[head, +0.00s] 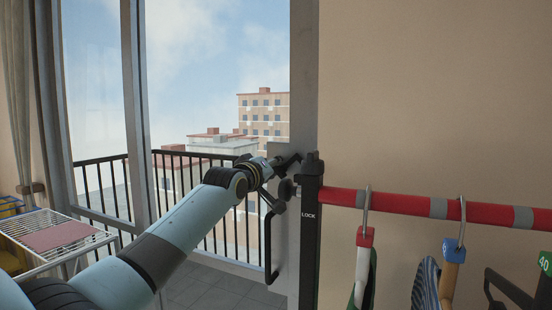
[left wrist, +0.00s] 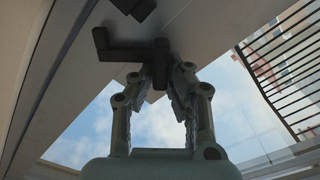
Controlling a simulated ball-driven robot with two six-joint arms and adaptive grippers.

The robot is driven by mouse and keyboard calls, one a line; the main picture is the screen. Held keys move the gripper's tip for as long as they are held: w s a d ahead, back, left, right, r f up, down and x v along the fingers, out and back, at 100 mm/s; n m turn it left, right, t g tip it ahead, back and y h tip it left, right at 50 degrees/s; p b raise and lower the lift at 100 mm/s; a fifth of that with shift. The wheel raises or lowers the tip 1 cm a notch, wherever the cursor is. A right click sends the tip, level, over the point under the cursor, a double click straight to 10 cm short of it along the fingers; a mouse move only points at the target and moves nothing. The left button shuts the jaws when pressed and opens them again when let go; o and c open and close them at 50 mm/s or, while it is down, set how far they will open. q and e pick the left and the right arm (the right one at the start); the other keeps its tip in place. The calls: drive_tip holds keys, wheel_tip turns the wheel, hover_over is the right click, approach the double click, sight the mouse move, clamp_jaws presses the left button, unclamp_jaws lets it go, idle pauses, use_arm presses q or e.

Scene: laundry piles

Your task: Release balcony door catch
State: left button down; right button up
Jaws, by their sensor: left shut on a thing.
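The balcony door's grey frame stile (head: 304,70) stands in the middle of the head view. A black catch lever (head: 290,160) sits on it, with a round knob just below. My left gripper (head: 279,163) reaches it from the left. In the left wrist view my left gripper (left wrist: 160,82) is shut on a dark stub of the black catch lever (left wrist: 128,48). The fingers partly hide the stub. A long black pull handle (head: 268,245) is lower on the door. My right gripper is in neither view.
A black post (head: 308,245) marked LOCK stands right of the catch. A red and grey rail (head: 400,204) with hanging clothes runs right from it. A drying rack (head: 60,236) is at far left. A balcony railing (head: 185,165) is beyond the glass.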

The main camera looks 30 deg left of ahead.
use_arm(q)
drive_tip(key=n+p, duration=0.1)
drive_tip(key=n, duration=0.1)
drive_tip(key=n+p, duration=0.3)
drive_tip(key=n, duration=0.1)
drive_tip(key=shift+a+f+p, duration=0.3)
drive_tip(key=shift+f+p, duration=0.05)
drive_tip(key=shift+f+n+p, duration=0.2)
drive_tip(key=shift+n+p, duration=0.15)
drive_tip(key=shift+n, duration=0.45)
drive_tip(key=shift+f+n+p, duration=0.15)
drive_tip(key=shift+n+p, duration=0.2)
drive_tip(key=shift+n, duration=0.45)
drive_tip(key=c, duration=1.3)
unclamp_jaws()
drive_tip(key=shift+s, duration=0.1)
drive_tip(key=s, duration=1.1)
drive_tip(key=shift+s+d, duration=0.3)
drive_tip(key=shift+s, duration=0.1)
